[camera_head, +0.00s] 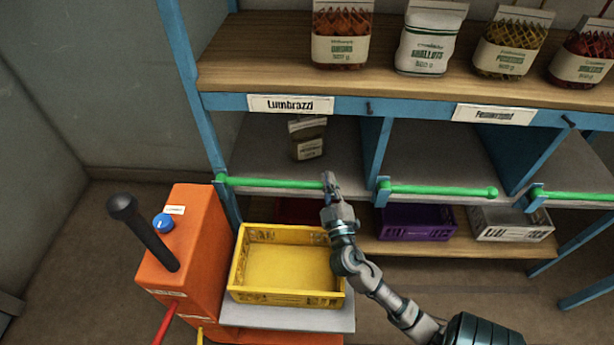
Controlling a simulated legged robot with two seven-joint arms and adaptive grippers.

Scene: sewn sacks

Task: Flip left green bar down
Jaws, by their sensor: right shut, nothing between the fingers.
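The left green bar (270,183) runs level across the front of the left compartment, from a blue bracket at its left end to my right gripper. My right gripper (329,182) is shut and empty, at the right end of this bar; it covers the bar's tip, and I cannot tell whether it touches. A small brown sack (308,138) with a pale label stands in the compartment behind the bar, under the "Lumbrazzi" sign (290,104). My left gripper is not in view.
A yellow crate (287,262) stands on a grey platform below the bar, beside an orange box (189,245) with a black lever. Other green bars (440,190) lie level to the right. Purple (416,222) and white (512,222) crates sit on the lower shelf. Several sacks stand on the top shelf.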

